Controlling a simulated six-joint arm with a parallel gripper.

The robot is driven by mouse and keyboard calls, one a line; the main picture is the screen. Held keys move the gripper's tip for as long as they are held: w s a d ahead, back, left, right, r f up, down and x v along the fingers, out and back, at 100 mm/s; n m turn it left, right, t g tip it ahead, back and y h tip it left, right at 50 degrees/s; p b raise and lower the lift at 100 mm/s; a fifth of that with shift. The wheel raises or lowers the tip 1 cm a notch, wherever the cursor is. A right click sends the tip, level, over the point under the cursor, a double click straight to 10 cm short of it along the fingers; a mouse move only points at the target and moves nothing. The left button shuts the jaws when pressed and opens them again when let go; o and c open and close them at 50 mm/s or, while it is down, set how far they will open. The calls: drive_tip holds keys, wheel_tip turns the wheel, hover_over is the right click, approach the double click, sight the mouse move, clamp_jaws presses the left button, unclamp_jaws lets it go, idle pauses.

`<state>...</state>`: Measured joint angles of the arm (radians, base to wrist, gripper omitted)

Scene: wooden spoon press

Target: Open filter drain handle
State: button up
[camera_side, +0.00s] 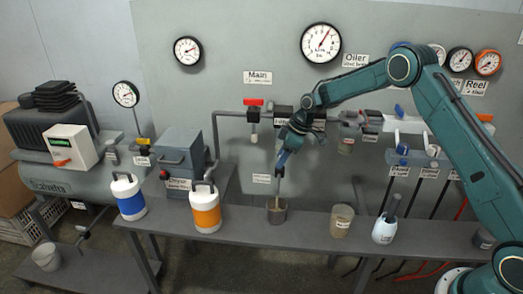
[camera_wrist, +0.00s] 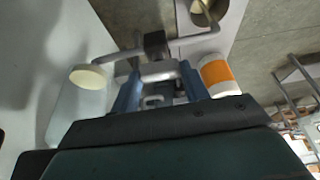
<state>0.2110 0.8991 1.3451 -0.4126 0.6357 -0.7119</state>
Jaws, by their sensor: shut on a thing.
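The filter unit (camera_side: 283,112) is on the grey wall panel, with its label partly hidden by my arm. My gripper (camera_side: 280,171) points down in front of the panel below it. In the wrist view, the two blue fingers of my gripper (camera_wrist: 160,88) close around a small grey part, which looks like the drain handle (camera_wrist: 158,70). A black block (camera_wrist: 155,42) sits just beyond it. A thin grey stem (camera_side: 278,192) runs from below the fingers down to a grey cup (camera_side: 277,215) on the bench. The exact contact and handle angle are hard to see.
An orange and white jug (camera_side: 206,208) and a blue and white jug (camera_side: 129,197) stand left of the cup. A beaker (camera_side: 342,220) and a white pot (camera_side: 384,229) stand right. A red-handled main valve (camera_side: 253,104) is left of the filter.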

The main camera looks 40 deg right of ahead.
idle(0.3)
drive_tip(key=o, duration=1)
drive_tip(key=shift+r, duration=0.1)
drive_tip(key=v, duration=1.3)
drive_tip(key=shift+s+r, duration=0.2)
drive_tip(key=shift+r, duration=0.05)
drive_tip(key=shift+d+r, duration=0.1)
